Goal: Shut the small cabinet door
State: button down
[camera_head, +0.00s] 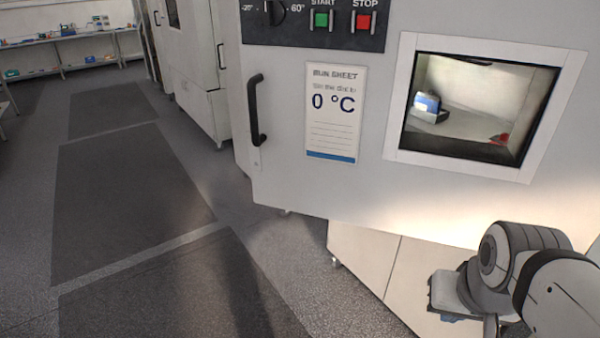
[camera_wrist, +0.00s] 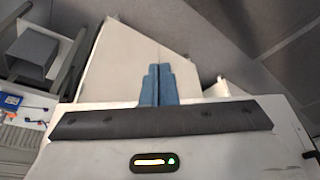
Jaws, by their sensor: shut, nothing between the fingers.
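The cabinet door (camera_head: 282,175) is a pale grey panel with a black vertical handle (camera_head: 257,110) on its left side and a framed window (camera_head: 485,105) on its right. Its lower left corner stands out past the pale base (camera_head: 370,265) below, so it looks swung open; how far I cannot tell. My gripper (camera_wrist: 158,68) shows in the wrist view with its two blue fingers together and empty. They point at a pale panel (camera_wrist: 122,55); I cannot tell whether they touch it. In the head view my arm is at lower right, below the window, away from the handle.
The door carries a run sheet (camera_head: 334,115) reading 0 °C and start and stop buttons. Another tall cabinet (camera_head: 190,60) stands behind at left. The floor with dark mats (camera_head: 130,190) is clear at left. A blue item (camera_wrist: 10,102) lies at the wrist view's left edge.

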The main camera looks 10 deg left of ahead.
aim_at(289, 179)
jog(key=w+a+m+t+y+b, duration=0.6)
jog(key=w+a+m+t+b, duration=0.5)
jog(key=w+a, duration=1.2)
jog(key=w+a+f+m+t+h+b, duration=0.3)
jog(key=a+m+b, duration=0.4)
jog(key=a+m, duration=0.6)
jog(key=s+a+f+m+h+b, duration=0.2)
jog(key=a+f+m+h+b, duration=0.3)
jog(key=m, duration=0.8)
jog(key=shift+y, duration=0.3)
jog(key=w+p, duration=0.1)
jog(key=w, duration=0.3)
jog(key=w+d+p, duration=0.1)
jog(key=w, duration=0.4)
jog(key=w+d+f+p, duration=0.1)
jog(key=w, duration=0.4)
jog(key=shift+w+d, duration=0.1)
jog(key=shift+d, duration=0.15)
